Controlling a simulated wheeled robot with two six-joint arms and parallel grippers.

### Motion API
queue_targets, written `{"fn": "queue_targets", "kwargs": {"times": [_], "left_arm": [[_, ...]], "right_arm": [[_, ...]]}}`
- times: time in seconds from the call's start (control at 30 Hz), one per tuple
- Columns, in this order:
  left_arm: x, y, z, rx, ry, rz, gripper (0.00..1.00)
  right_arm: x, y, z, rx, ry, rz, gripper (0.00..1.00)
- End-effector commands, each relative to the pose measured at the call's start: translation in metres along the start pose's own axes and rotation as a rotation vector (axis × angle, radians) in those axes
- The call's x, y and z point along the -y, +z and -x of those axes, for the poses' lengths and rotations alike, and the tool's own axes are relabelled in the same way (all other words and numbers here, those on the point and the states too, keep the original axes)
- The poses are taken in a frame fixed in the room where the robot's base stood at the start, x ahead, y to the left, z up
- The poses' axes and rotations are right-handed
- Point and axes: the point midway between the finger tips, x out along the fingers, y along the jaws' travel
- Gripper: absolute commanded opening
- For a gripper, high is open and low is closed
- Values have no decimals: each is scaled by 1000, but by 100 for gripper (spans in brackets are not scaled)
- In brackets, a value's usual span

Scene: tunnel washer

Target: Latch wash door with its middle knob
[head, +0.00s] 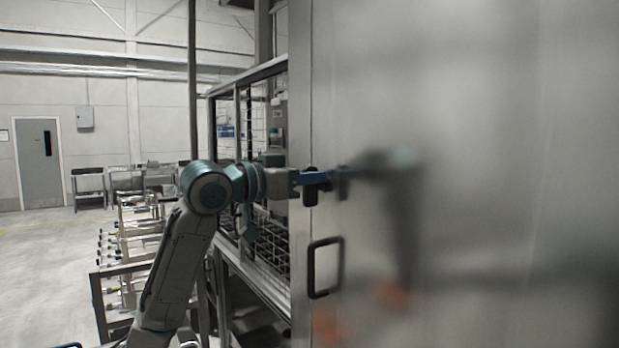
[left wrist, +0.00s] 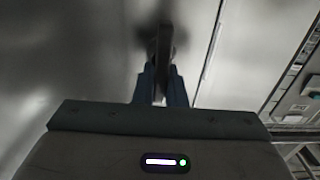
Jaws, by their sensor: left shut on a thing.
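The wash door (head: 470,150) is a large, shiny steel panel that fills the right half of the head view. A dark knob (head: 310,198) stands on the door near its left edge, above a black pull handle (head: 325,267). My left gripper (head: 318,178) comes in from the left with its blue fingers at this knob. In the left wrist view the blue fingers (left wrist: 160,85) are shut on the dark knob (left wrist: 162,45) against the steel. The fingers partly hide the knob. My right gripper is not in view.
A steel-framed mesh cage (head: 262,225) stands left of the door's edge. A rack with several fittings (head: 130,250) stands on the floor farther left. Open floor (head: 45,260) lies at far left, with a grey door (head: 38,165) behind.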

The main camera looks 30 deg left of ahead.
Motion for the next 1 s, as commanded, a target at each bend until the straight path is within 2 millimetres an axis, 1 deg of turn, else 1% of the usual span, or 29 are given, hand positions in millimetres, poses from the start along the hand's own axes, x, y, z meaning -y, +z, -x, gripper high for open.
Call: {"fn": "queue_targets", "kwargs": {"times": [0.17, 0.37, 1.0], "left_arm": [[-1, -1, 0, 1, 0, -42, 0], [-2, -2, 0, 3, 0, -157, 0], [-12, 3, 0, 4, 1, -751, 0]], "right_arm": [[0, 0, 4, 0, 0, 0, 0], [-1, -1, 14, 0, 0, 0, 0], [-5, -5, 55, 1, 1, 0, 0]]}}
